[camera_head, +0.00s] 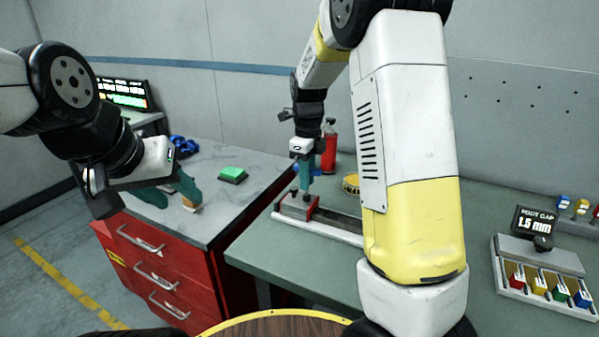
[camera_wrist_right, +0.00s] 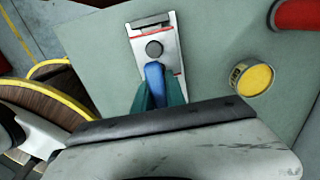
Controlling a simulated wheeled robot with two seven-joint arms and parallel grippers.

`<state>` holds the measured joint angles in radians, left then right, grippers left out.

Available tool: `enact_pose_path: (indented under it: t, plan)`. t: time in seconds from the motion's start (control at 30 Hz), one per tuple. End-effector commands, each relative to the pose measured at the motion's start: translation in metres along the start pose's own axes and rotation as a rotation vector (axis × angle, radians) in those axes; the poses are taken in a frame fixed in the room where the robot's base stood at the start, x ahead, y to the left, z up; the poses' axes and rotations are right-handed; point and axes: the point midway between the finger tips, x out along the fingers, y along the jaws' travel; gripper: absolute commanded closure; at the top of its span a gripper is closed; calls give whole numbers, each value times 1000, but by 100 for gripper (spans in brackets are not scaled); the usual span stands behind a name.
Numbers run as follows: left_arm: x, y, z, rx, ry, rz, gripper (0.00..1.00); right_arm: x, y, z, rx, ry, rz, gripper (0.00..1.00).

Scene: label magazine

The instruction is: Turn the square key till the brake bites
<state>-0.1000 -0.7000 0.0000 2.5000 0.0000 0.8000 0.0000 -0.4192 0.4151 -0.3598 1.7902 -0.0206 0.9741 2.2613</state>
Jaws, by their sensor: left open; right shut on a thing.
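My right gripper (camera_head: 303,172) points down over a red and silver block (camera_head: 299,207) on a pale rail (camera_head: 322,230) on the green bench. In the right wrist view its teal fingers (camera_wrist_right: 158,92) are shut on a blue piece (camera_wrist_right: 154,72), which looks like the handle of the key. The square end of the key is hidden. A dark round knob (camera_wrist_right: 153,48) stands on the block just beyond the blue piece. My left gripper (camera_head: 172,193) is open, low over the grey cabinet top, beside a small beige thing (camera_head: 190,207).
A green block (camera_head: 232,174) and blue items (camera_head: 183,145) lie on the grey cabinet top (camera_head: 225,205). A red bottle (camera_head: 329,148) and a yellow tin (camera_head: 351,183) stand behind the rail. A tray of coloured pieces (camera_head: 520,290) with a gap display (camera_head: 535,220) is at right.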

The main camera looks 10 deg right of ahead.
Motion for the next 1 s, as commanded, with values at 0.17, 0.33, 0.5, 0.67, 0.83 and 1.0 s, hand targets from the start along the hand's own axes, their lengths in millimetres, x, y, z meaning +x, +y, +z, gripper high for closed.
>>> enact_pose_path:
  t: [0.17, 0.33, 0.5, 0.67, 0.83, 1.0]
  plan:
    - [0, 0, 0, 0, 0, 0, 53, 0, 0, 0, 0, 0, 0, 100]
    - [0, 0, 0, 0, 0, 0, 53, 0, 0, 0, 0, 0, 0, 100]
    - [0, 0, 0, 0, 0, 0, 53, 0, 0, 0, 1, 0, 0, 100]
    - [0, 0, 0, 0, 0, 0, 53, 0, 0, 0, 134, 1, -1, 100]
    - [0, 0, 0, 0, 0, 0, 53, 0, 0, 0, 262, 0, 0, 100]
    - [0, 0, 0, 0, 0, 0, 53, 0, 0, 0, 264, 0, 0, 100]
